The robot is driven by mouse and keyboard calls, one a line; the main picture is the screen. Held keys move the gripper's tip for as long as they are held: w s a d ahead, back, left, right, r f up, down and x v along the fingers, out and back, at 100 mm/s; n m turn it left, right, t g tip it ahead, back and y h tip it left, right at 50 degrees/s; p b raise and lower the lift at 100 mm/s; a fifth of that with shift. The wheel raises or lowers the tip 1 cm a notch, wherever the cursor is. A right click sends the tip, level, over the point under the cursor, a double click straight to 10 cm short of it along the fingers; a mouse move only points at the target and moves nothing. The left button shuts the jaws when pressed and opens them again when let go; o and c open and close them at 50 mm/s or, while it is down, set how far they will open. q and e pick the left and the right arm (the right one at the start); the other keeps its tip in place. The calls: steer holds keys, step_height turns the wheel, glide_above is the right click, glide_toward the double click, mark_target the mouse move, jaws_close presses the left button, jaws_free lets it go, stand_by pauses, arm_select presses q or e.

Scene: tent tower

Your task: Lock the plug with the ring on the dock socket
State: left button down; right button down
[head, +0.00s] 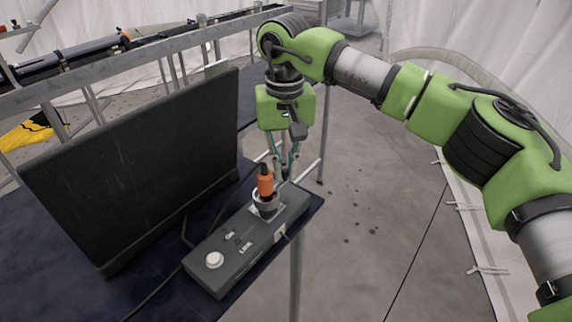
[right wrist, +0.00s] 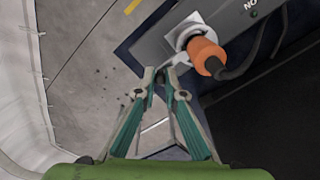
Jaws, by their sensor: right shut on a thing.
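The orange plug (head: 265,186) stands in the dock socket at the far right end of the dark grey dock box (head: 213,267). The pale metal ring (head: 266,202) sits around the plug's base. In the right wrist view the plug (right wrist: 205,54) has a black cable at its back, and the ring shows beside it with a small grey tab (right wrist: 178,60). My right gripper (right wrist: 164,74) is beside the plug, its fingertips closed at the ring's tab. In the head view the gripper (head: 281,178) comes down from above. The exact contact is small and partly hidden. My left gripper is not in view.
A large black panel (head: 130,165) stands on the dark blue table, left of the dock. The dock carries a round white button (head: 214,260) and small switches. A metal rail (head: 120,75) runs behind. Open grey floor (head: 390,215) lies right of the table edge.

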steer(key=c, duration=2.1)
jaws_free()
step_height(320, 180, up, 12)
